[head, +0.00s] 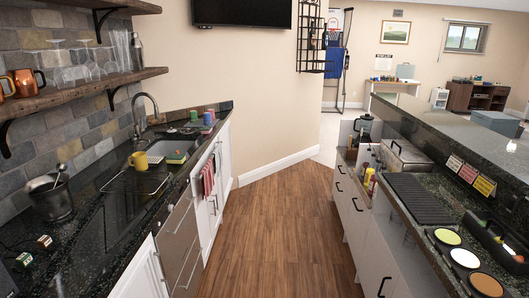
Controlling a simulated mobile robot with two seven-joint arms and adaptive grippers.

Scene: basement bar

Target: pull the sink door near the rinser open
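White cabinet doors (204,214) with dark handles stand below the sink (184,148) along the left counter, and they look shut. A red towel (208,178) hangs at their front and hides part of them. A tall curved faucet (150,103) rises behind the sink. I cannot clearly make out a rinser. A black wire rack (137,185) lies on the counter in front of the sink, with a yellow mug (139,161) at it. Neither of my grippers is in view.
Steel-fronted panels (178,240) and another white door (142,276) are nearer on the left. The wood floor (275,225) between the counters is clear. On the right are white cabinets (352,210) and a dark counter with a black grill plate (420,198) and round containers (464,258).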

